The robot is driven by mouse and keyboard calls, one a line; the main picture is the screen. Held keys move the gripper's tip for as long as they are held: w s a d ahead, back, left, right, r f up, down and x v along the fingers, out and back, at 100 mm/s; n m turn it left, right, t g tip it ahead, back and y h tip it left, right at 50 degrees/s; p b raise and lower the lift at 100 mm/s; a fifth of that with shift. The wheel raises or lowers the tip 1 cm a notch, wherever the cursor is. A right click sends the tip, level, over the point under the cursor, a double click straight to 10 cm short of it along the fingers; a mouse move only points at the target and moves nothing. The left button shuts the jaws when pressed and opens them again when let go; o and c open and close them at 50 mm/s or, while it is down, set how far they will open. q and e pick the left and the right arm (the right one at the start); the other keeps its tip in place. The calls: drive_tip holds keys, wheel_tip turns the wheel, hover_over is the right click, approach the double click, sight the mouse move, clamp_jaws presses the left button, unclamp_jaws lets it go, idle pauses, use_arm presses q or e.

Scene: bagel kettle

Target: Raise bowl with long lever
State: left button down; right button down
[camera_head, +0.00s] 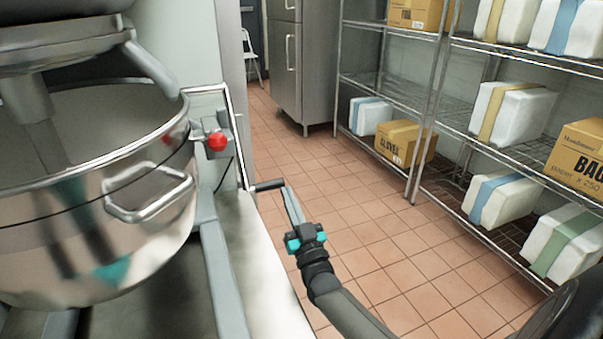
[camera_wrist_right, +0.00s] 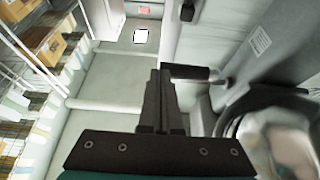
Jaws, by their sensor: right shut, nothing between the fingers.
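The large steel bowl (camera_head: 90,160) of the mixer fills the left of the head view, with a loop handle on its side. The long lever (camera_head: 236,135) is a grey bar running down beside the mixer, ending in a black handle (camera_head: 268,185). My right gripper (camera_head: 289,200) is shut and empty, with its fingertips close to the handle. In the right wrist view the handle (camera_wrist_right: 190,72) lies just beside the fingertips (camera_wrist_right: 163,72); I cannot tell whether they touch. My left gripper is not in view.
A short control with a red knob (camera_head: 217,141) sits between bowl and lever. Wire shelves (camera_head: 440,120) with boxes and wrapped packs stand along the right. A steel cabinet (camera_head: 300,60) stands at the back. The tiled floor (camera_head: 370,220) between is clear.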

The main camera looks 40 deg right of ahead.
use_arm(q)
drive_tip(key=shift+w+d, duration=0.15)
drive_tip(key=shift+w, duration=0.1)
use_arm(e)
drive_tip(key=shift+w+f, duration=0.1)
idle(0.3)
